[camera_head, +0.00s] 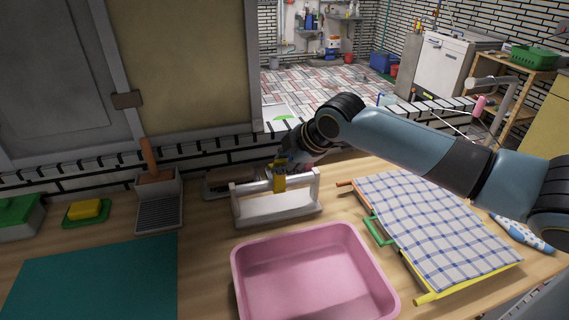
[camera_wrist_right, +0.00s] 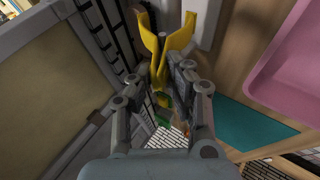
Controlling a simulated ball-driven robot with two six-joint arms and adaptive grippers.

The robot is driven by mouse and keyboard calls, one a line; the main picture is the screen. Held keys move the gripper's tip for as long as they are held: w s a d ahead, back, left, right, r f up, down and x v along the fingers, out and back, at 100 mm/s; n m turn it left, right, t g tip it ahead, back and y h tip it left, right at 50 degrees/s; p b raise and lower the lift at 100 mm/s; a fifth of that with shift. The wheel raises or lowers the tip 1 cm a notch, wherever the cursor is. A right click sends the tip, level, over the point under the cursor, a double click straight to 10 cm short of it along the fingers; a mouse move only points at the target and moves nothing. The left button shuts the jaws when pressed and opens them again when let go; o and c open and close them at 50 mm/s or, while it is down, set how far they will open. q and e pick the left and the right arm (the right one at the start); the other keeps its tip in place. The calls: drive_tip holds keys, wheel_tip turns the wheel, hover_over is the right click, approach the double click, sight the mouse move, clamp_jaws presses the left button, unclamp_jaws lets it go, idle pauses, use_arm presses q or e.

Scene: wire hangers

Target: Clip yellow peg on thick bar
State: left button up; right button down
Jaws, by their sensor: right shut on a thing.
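The yellow peg (camera_head: 279,182) is at the top bar (camera_head: 301,180) of a white stand, near the middle of the bar in the head view. My right gripper (camera_head: 284,165) comes from above and behind and is shut on the peg. In the right wrist view the peg (camera_wrist_right: 158,45) sticks out beyond the fingertips of my right gripper (camera_wrist_right: 170,78), with its two prongs spread apart. A small grey round end shows between the prongs. I cannot tell whether the peg grips the bar. My left gripper is out of view.
A pink basin (camera_head: 312,226) stands in front of the stand. A rack with a checked cloth (camera_head: 430,225) lies to the right. A grey holder with a brush (camera_head: 158,205) and a yellow sponge (camera_head: 88,209) are to the left. A teal mat (camera_head: 95,280) lies at front left.

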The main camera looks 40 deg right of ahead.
drive_tip(key=shift+w+d+f+b, duration=0.15)
drive_tip(key=shift+w+f+b, duration=0.1)
drive_tip(key=shift+f+b, duration=0.35)
drive_tip(key=shift+w+d+f+b, duration=0.1)
drive_tip(key=shift+w+f+b, duration=0.15)
drive_tip(key=shift+f+b, duration=0.3)
drive_tip(key=shift+w+d+f+b, duration=0.15)
drive_tip(key=shift+w+f+b, duration=0.1)
drive_tip(key=shift+f+b, duration=0.35)
drive_tip(key=shift+c, duration=0.2)
unclamp_jaws()
drive_tip(key=v, duration=1.2)
drive_tip(key=shift+f, duration=0.1)
